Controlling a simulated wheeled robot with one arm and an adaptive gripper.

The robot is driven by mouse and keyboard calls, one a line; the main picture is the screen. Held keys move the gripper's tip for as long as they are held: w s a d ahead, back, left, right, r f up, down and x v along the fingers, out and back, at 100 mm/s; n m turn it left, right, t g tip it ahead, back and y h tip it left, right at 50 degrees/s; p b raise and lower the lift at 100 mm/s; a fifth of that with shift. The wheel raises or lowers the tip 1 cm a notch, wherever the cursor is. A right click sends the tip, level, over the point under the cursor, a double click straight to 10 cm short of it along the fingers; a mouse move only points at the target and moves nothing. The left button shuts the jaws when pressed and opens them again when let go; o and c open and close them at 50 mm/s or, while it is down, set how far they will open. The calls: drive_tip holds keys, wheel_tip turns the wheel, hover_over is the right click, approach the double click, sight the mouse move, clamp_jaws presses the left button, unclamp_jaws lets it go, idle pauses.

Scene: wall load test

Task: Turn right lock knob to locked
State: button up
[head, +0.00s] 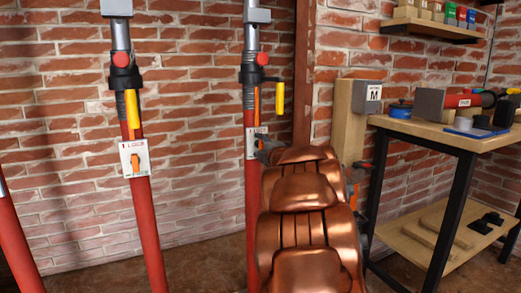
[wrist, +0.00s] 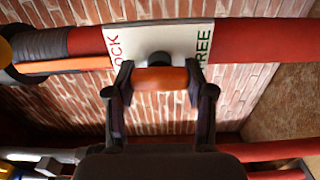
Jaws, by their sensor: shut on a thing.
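The right lock knob (wrist: 160,78) is orange and sits on a white plate (wrist: 208,30) on the right red post (head: 252,205). In the wrist view its long side runs along the post, between lettering partly reading "OCK" at left and "REE" at right. My gripper (wrist: 159,80) is shut on the knob, one finger at each end. In the head view my gripper (head: 264,146) is at the right post's plate (head: 251,143), and my copper-coloured arm is just right of it. The knob itself is hidden there.
A left red post (head: 150,230) has a similar plate with an orange knob (head: 135,163) standing upright. A yellow lever (head: 280,97) sticks out above my gripper. A workbench (head: 440,137) with tools stands at right. A brick wall (head: 200,120) is close behind.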

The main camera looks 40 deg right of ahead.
idle(0.4)
drive_tip(key=o, duration=1.2)
drive_tip(key=v, duration=1.2)
